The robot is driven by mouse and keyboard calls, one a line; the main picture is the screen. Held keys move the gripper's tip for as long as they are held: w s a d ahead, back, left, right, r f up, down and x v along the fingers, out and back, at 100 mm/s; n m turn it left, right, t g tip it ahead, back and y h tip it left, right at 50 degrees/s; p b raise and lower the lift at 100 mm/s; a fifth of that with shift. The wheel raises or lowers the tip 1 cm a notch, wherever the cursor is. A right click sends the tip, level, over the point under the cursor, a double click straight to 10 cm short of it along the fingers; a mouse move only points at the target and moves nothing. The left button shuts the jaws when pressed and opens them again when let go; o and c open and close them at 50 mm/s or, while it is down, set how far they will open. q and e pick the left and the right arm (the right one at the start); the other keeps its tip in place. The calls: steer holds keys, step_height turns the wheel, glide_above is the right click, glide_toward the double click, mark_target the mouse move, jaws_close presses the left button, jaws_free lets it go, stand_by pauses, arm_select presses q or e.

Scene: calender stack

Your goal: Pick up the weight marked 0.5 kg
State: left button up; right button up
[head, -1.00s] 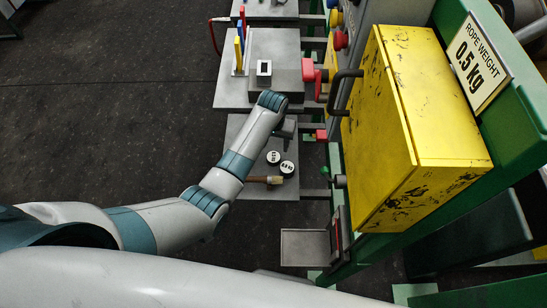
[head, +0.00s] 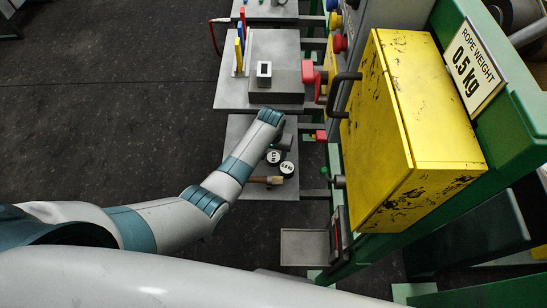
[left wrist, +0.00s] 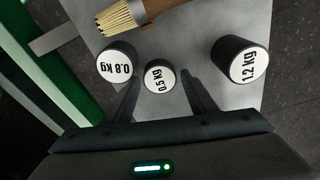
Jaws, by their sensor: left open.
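The 0.5 kg weight (left wrist: 160,77) is a small black cylinder with a white labelled top, in the middle of the left wrist view. It stands between the 0.8 kg weight (left wrist: 118,62) and the 1.2 kg weight (left wrist: 241,62). In the head view, the 0.5 kg weight (head: 273,157) and 0.8 kg weight (head: 287,169) show beside my arm; the 1.2 kg one is hidden there. My left gripper (left wrist: 160,82) is open, its fingers on either side of the 0.5 kg weight in view, not closed on it. The gripper (head: 284,143) is partly hidden by my forearm. My right gripper is not in view.
A brush (head: 268,180) lies close to the weights on a grey shelf (head: 285,191). Another grey shelf with a block (head: 274,88) is beyond. A yellow cabinet (head: 420,120) and green frame stand at the right. A sign (head: 474,65) reads "ROPE WEIGHT 0.5 kg".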

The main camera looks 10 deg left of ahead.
arm_select(q)
steer(key=shift+w+f, duration=0.2)
steer(key=shift+f, duration=0.65)
steer(key=c, duration=1.2)
